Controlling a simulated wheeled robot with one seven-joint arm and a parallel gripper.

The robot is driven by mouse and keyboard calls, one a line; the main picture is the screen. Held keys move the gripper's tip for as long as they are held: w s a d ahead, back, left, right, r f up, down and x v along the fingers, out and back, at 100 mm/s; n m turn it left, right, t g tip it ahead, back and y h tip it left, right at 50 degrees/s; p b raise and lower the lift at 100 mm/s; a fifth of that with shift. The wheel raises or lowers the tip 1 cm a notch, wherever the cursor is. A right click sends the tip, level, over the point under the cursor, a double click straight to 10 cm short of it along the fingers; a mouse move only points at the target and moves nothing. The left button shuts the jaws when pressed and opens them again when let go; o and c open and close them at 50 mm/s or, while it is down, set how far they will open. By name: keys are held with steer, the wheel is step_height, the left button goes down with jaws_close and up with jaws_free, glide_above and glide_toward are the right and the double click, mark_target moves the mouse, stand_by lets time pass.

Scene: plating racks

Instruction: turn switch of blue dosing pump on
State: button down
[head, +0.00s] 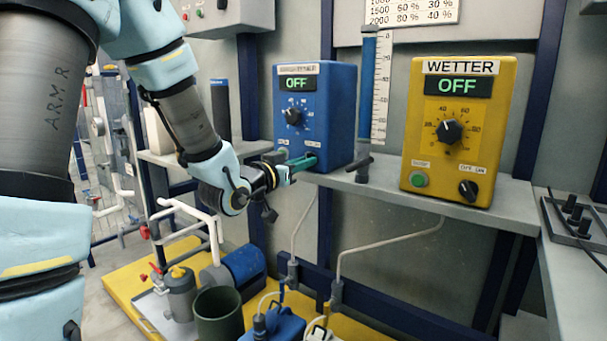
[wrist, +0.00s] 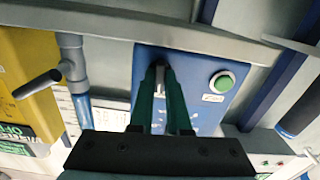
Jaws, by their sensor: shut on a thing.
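The blue dosing pump (head: 340,118) stands on the grey shelf, and its display (head: 296,84) reads OFF in green. It has a black dial (head: 292,116) on its front. My gripper (head: 309,161) reaches the lower front of the pump from the left, its green fingers at the pump's lower right corner. In the wrist view, which is upside down, the fingers (wrist: 163,72) are closed around the small switch on the blue face (wrist: 205,62). The fingers mostly hide the switch, so its turn position cannot be told. A green button (wrist: 222,82) sits beside the fingers.
A yellow WETTER unit (head: 475,120), also reading OFF, stands to the right with its own dial, green button and black switch. A grey pipe fitting (head: 363,170) stands between the units at the shelf's front. Hoses, a dark green bucket (head: 218,314) and a blue motor are below.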

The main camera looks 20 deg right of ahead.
steer(key=shift+f+m+b, duration=0.1)
steer(key=shift+m+b, duration=3.45)
steer(key=shift+m, duration=0.25)
steer(key=c, duration=0.9)
jaws_free()
steer(key=v, duration=1.1)
